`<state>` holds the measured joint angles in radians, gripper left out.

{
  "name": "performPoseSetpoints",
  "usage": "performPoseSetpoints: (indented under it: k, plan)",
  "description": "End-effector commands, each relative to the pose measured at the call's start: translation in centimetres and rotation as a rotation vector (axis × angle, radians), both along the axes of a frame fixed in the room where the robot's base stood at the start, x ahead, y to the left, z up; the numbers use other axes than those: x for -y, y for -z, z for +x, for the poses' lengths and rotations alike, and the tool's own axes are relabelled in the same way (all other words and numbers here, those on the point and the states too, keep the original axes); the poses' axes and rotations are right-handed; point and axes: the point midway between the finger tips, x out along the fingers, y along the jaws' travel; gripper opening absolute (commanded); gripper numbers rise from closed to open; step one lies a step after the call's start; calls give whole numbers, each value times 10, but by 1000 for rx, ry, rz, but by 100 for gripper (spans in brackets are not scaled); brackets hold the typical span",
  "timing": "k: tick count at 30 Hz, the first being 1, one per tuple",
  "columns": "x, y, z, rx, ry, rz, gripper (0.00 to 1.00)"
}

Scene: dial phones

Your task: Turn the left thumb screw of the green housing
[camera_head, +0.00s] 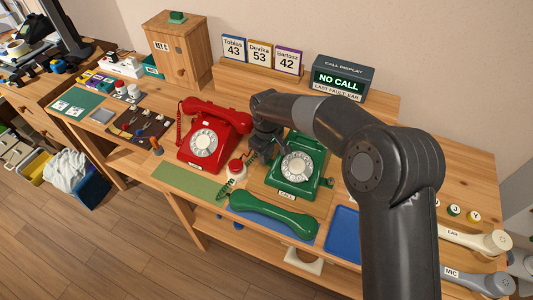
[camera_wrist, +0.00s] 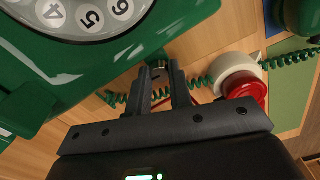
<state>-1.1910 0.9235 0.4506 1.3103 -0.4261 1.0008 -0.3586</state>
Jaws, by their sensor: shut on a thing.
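The green housing (camera_head: 293,178) is a dial phone body with a white dial (camera_head: 299,165). It stands on the wooden table right of the red phone. It fills the upper left of the wrist view (camera_wrist: 115,55). My gripper (camera_wrist: 160,73) is at the housing's left side, its two fingers closed around the left thumb screw (camera_wrist: 158,68), a small dark knob at the housing's edge. The fingers cover most of the screw. In the head view my gripper (camera_head: 264,150) and arm hide that screw. A small knob (camera_head: 330,182) shows on the housing's right side.
The green handset (camera_head: 275,215) lies off the phone on a blue mat in front. A white-and-red button (camera_head: 236,169) and a coiled green cord are close to my gripper. The red phone (camera_head: 207,140) stands to the left. The call display (camera_head: 341,77) reads "NO CALL".

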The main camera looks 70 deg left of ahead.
Motion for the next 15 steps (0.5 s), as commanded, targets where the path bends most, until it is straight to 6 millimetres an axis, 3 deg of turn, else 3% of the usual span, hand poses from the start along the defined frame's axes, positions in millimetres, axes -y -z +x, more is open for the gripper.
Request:
performPoseSetpoints:
  k: [1, 2, 3, 9, 15]
  plan:
    - [-1, -1, 0, 0, 0, 2, 0]
    - [-1, -1, 0, 0, 1, 2, 22]
    - [-1, -1, 0, 0, 1, 1, 25]
    - [0, 0, 0, 0, 1, 1, 41]
    - [0, 0, 0, 0, 1, 0, 41]
